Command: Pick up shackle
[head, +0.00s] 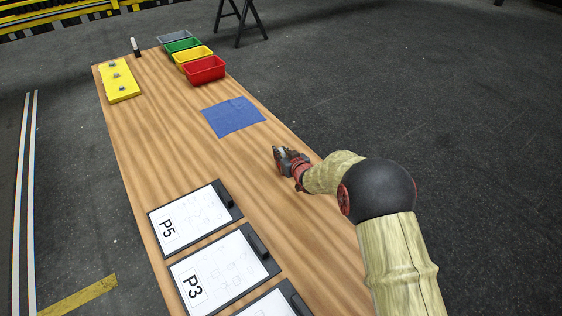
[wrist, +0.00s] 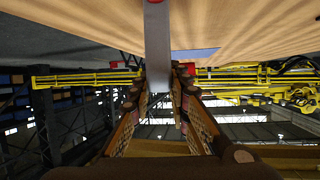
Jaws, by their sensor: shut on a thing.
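My gripper (head: 281,154) is over the right side of the wooden table, near its long edge, in the head view. In the wrist view its two fingers (wrist: 160,85) are shut on a long, smooth grey piece (wrist: 157,40) that runs from between the fingertips to the top of the picture. A small red mark shows at its far end. I cannot tell from its visible shape whether this grey piece is the shackle. In the head view the held piece is too small to make out.
A blue cloth (head: 233,117) lies ahead of my gripper. Red (head: 206,69), yellow (head: 193,55), green and grey bins stand beyond it. A yellow block (head: 119,82) with small grey parts is far left. Clipboards (head: 195,219) lie in front. The table's middle is clear.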

